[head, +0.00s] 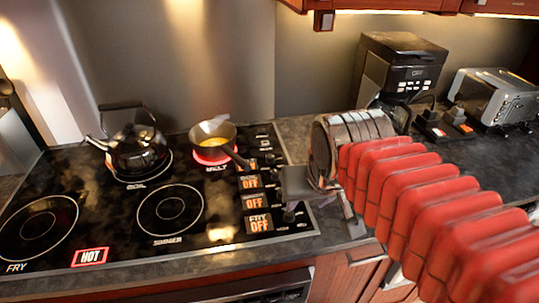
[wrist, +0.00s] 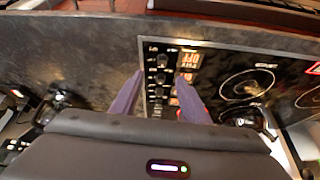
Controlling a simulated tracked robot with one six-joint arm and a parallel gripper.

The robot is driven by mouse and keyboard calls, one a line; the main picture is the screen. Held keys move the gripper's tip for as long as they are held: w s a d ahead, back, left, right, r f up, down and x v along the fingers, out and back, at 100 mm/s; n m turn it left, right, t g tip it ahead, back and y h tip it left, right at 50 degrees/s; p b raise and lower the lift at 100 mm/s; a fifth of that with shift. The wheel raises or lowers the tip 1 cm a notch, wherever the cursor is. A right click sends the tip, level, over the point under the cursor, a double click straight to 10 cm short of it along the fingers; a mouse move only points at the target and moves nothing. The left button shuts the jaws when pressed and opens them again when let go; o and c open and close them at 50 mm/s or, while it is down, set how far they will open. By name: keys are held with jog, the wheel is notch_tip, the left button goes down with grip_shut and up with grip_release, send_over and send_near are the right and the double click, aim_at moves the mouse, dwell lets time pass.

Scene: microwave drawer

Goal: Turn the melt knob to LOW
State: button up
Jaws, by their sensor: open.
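The stove control panel (head: 262,232) runs down the right side of the black cooktop, with several orange OFF displays. The melt knob belongs to its far end; in the head view the pan handle and my gripper crowd that area, and I cannot read its setting. My gripper (head: 320,203) is open beside the panel's right edge. In the wrist view the two fingers of my gripper (wrist: 158,98) straddle the column of dark knobs (wrist: 161,78). I cannot tell whether they touch one. The melt burner (head: 212,160) glows red under a small pan (head: 207,132) with yellow contents.
A dark kettle (head: 135,148) stands on the back left burner. A red HOT light (head: 90,257) shows at the front edge. The pan handle reaches toward the panel. A coffee maker (head: 400,70) and toaster (head: 490,95) stand on the right counter.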

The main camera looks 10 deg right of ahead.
jog(key=w+r+m+g, duration=0.1)
jog(key=w+r+m, duration=0.1)
jog(key=w, duration=1.3)
jog(key=m+h, duration=0.2)
send_near(270, 157)
jog(key=w+d+v, duration=0.1)
jog(key=v, duration=0.4)
jog(key=shift+s+a+r, duration=0.2)
jog(key=shift+s+r, duration=0.05)
jog(key=shift+r, duration=0.05)
jog(key=shift+f, duration=0.15)
jog(key=x, duration=1.3)
jog(key=shift+a+f, duration=0.15)
jog(key=shift+f, duration=0.2)
jog(key=shift+c, duration=0.2)
grip_shut()
